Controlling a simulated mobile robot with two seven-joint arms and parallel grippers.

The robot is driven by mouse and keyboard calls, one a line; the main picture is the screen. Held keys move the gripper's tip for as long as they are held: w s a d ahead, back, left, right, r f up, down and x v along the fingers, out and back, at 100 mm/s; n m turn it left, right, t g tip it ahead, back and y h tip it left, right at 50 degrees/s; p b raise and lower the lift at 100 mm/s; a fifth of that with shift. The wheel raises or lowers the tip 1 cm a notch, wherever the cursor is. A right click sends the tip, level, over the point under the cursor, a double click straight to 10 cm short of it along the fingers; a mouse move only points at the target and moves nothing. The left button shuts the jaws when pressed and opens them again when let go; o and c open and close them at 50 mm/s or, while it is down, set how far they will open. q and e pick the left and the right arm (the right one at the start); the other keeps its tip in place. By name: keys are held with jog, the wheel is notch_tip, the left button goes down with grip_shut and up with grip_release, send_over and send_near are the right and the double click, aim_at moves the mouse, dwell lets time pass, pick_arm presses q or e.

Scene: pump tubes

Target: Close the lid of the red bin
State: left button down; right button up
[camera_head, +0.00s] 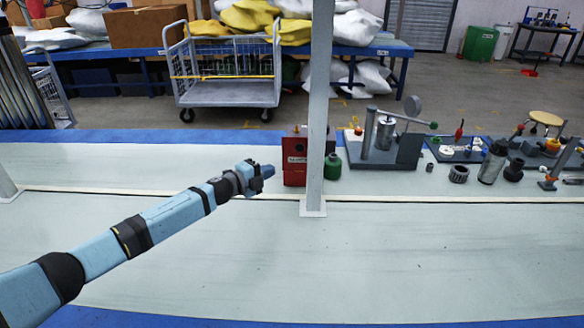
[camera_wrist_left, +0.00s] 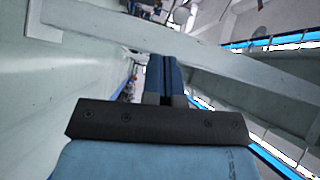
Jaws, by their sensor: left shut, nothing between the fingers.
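The red bin (camera_head: 294,164) stands on the light tabletop in the head view, just left of a pale upright post. It is a small box with a white label on its front. Its upper part is small in the picture, so I cannot tell how far its lid is open. My left gripper (camera_head: 268,171) is just left of the bin, at about mid-height in the picture, with a small gap showing between them. In the left wrist view its blue fingers (camera_wrist_left: 162,75) are together with nothing between them. My right gripper is not in view.
The post (camera_head: 318,110) rises from the table right beside the bin. A green container (camera_head: 332,166) stands right of the post. A grey device (camera_head: 385,145) and several small parts fill the right side. The table left and in front is clear. A cart (camera_head: 225,92) stands behind.

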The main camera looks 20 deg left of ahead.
pick_arm(q)
jog(key=b, duration=0.3)
send_near(300, 148)
jog(key=d, duration=0.4)
jog(key=shift+m, duration=0.3)
jog(key=w, duration=0.1)
jog(key=w+b, duration=0.1)
jog(key=w, duration=0.2)
jog(key=shift+w+a+f+b, duration=0.2)
jog(key=shift+w+f+b, duration=0.1)
jog(key=shift+b, duration=0.1)
jog(key=shift+w+r, duration=0.1)
jog(key=shift+w, duration=0.3)
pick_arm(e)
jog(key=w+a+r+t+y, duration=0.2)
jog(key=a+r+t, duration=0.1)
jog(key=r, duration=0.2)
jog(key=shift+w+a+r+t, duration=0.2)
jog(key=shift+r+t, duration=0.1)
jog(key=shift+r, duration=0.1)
pick_arm(q)
jog(key=shift+a+r, duration=0.1)
jog(key=shift+a, duration=0.05)
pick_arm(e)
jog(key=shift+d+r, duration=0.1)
